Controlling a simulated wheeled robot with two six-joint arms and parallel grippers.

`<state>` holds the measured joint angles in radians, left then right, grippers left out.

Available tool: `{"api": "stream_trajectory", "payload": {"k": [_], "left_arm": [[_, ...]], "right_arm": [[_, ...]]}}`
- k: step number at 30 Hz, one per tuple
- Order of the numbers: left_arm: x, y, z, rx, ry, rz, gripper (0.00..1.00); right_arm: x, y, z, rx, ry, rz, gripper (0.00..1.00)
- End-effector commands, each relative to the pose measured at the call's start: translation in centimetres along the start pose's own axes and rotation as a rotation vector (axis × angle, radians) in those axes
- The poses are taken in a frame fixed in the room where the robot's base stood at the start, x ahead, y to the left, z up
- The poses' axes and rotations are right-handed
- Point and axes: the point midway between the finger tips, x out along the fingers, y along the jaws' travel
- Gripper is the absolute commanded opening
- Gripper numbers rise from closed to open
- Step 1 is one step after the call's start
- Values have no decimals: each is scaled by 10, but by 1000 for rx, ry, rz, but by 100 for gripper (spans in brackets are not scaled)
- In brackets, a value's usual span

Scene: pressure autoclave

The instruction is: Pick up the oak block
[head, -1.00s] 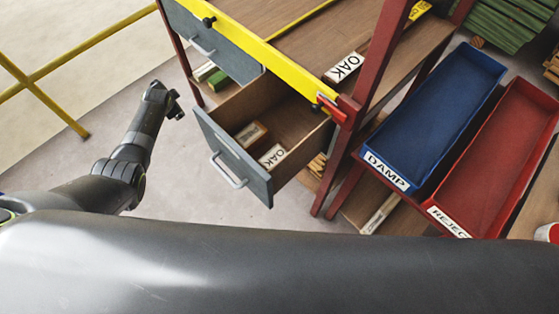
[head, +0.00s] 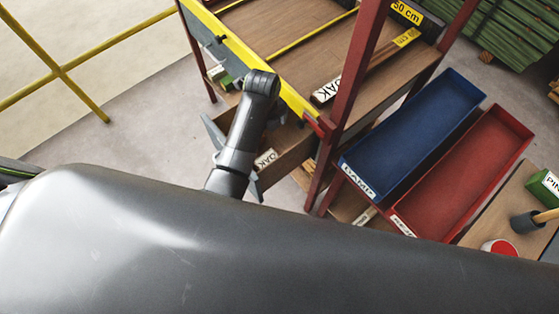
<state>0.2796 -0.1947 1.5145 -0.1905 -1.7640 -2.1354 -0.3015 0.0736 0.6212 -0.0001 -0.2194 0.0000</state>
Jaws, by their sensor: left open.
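A white label reading OAK (head: 266,159) shows on a block in the open drawer (head: 292,148) under the workbench. My left arm covers most of the drawer and much of that block. A second OAK label (head: 327,91) is on a long brown wood piece lying on the bench top. My left gripper (head: 264,88) is over the drawer near the bench's yellow front edge. It is open, and its fingertips are largely hidden by my own wrist. I see nothing held. My right gripper is not in view.
A red post (head: 352,95) stands right of the drawer. A blue DAMP tray (head: 415,135) and a red tray (head: 470,170) lie further right. A red-and-white can (head: 500,247) is at the lower right. A yellow railing (head: 85,85) stands at the left.

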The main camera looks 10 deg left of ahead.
Motion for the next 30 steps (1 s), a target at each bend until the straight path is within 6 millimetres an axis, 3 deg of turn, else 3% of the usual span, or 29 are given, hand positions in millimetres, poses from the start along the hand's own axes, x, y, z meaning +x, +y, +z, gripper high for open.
{"api": "stream_trajectory", "payload": {"k": [5, 21, 30], "left_arm": [[10, 7, -10, 21, 22, 20, 100], [101, 8, -11, 19, 20, 18, 100], [121, 8, -11, 18, 18, 14, 100]], "right_arm": [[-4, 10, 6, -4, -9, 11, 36], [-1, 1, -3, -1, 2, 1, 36], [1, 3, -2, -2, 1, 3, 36]]}}
